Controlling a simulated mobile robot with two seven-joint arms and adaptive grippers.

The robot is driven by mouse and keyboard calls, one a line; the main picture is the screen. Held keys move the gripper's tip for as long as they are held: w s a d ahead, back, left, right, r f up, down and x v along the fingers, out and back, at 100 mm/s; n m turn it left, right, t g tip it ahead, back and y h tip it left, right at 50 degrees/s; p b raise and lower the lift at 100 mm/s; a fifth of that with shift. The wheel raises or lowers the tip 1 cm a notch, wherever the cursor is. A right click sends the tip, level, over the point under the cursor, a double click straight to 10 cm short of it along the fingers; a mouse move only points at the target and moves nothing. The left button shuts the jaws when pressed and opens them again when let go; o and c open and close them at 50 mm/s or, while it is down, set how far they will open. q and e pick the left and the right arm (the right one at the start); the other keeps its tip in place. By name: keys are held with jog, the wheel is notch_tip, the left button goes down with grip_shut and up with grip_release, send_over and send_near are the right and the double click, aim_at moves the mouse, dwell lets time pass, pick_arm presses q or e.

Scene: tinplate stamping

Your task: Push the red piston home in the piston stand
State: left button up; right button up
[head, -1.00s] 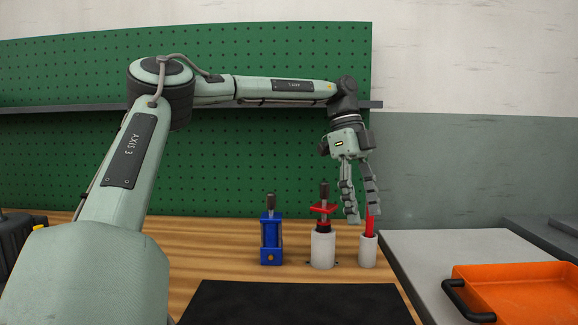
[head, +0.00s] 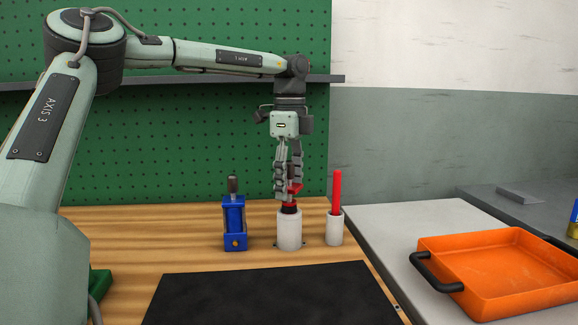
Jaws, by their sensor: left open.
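The piston stand (head: 289,232) is a white upright cylinder on the wooden table. The red piston (head: 297,187) stands upright in its top, with a red upper part, a dark and red collar at the stand's mouth, and a dark rod. My left gripper (head: 288,192) points straight down over it. Its fingers are open and overlap the piston's upper part, hiding much of it. I cannot tell whether they touch it. My right gripper is not in view.
A blue block with a dark rod (head: 234,222) stands left of the stand. A white cup (head: 335,230) with a red stick (head: 337,190) stands close on the right. A black mat (head: 270,295) lies in front. An orange tray (head: 500,268) sits on the grey surface at right.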

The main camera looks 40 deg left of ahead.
pick_arm(q)
jog(key=shift+f, duration=0.3)
grip_shut()
jog(key=shift+r, duration=0.95)
